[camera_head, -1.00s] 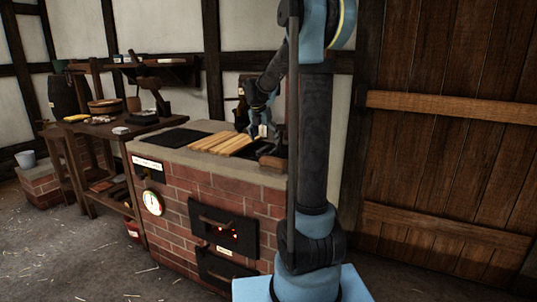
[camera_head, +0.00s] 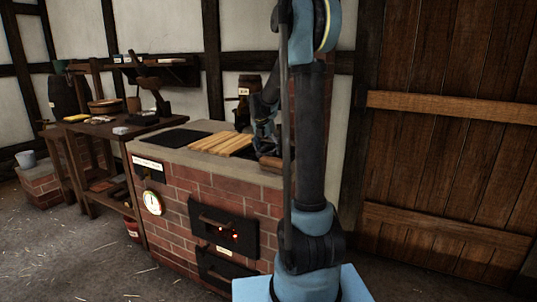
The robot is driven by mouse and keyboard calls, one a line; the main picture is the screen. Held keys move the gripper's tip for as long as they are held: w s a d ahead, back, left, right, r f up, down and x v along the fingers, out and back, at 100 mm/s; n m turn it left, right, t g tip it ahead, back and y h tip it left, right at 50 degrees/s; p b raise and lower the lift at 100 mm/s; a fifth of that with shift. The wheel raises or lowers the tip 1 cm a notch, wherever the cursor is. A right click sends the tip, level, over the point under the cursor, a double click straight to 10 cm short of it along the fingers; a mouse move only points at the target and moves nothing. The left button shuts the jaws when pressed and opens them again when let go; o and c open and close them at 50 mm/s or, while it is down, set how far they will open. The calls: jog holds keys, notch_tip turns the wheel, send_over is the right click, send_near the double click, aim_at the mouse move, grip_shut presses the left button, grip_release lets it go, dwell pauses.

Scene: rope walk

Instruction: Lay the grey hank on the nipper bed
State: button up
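My gripper (camera_head: 264,143) is over the right end of the brick stove top, low and close to the right side of a slatted wooden board (camera_head: 222,144). It is small, dark and partly hidden by my own arm, so I cannot tell whether its fingers are open or hold anything. I cannot make out the grey hank for certain. A small light-grey item (camera_head: 121,130) lies on the front edge of the side table. I cannot tell which thing is the nipper bed; the slatted board lies flat on the stove top.
The brick stove (camera_head: 190,190) has a black plate (camera_head: 182,138) at its left and a brown block (camera_head: 269,162) at its right front. A cluttered wooden table (camera_head: 90,130) stands left of it. A tagged barrel (camera_head: 249,90) stands behind. A plank door (camera_head: 450,150) is at right.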

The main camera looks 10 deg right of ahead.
jog(key=c, duration=0.8)
jog(key=shift+r, duration=0.1)
